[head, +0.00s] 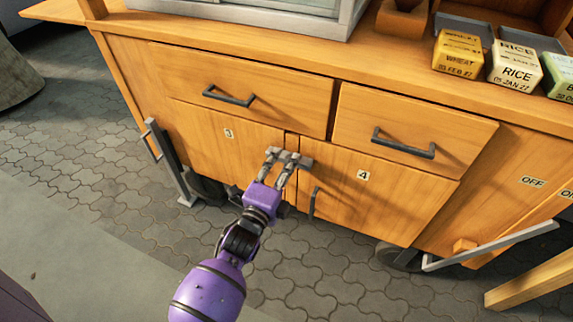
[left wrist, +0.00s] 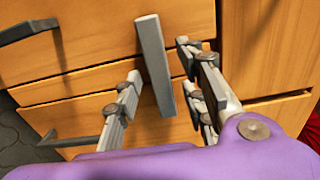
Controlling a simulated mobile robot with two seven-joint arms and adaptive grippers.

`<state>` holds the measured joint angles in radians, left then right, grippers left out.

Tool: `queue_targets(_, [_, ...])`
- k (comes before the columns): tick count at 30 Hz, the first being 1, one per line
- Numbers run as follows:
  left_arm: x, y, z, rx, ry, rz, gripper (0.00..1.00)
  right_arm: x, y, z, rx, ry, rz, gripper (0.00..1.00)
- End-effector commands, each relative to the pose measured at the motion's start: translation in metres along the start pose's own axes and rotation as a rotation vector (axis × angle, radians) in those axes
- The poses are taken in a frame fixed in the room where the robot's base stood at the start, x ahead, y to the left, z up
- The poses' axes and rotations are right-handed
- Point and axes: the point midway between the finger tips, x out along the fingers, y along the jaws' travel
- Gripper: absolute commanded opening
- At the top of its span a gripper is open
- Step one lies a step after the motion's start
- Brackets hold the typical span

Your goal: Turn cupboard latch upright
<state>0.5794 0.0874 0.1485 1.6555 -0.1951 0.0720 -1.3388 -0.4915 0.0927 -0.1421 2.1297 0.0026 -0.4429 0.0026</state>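The latch is a plain grey bar (left wrist: 155,65) in the left wrist view. It crosses the seam between cupboard door 3 (head: 215,135) and cupboard door 4 (head: 385,190), so it lies crosswise rather than along the upright seam. My left gripper (head: 288,157) is at the top of that seam, just below the drawers. In the left wrist view its two fingers (left wrist: 160,80) are apart, one on each side of the bar, with visible gaps. My right gripper is not in view.
Drawers with dark handles (head: 229,96) are above the doors. The door 4 handle (head: 314,204) stands just right of my left arm. Grey bars (head: 168,162) stick out at the cupboard's left side. Boxes, including a rice box (head: 514,66), stand on top. The paved floor (head: 90,150) at left is clear.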

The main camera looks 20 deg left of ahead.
Motion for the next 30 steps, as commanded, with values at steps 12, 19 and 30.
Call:
queue_targets(12, [0.0126, 0.0004, 0.0003, 0.001, 0.000, 0.002, 0.38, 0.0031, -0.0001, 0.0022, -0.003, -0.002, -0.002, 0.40])
queue_targets(19, [0.0124, 0.0005, 0.0001, 0.000, 0.000, 0.002, 0.09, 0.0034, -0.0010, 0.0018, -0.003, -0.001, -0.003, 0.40])
queue_targets(30, [0.0123, 0.0000, 0.0000, -0.021, 0.000, 0.002, 0.00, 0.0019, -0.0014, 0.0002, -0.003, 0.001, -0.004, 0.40])
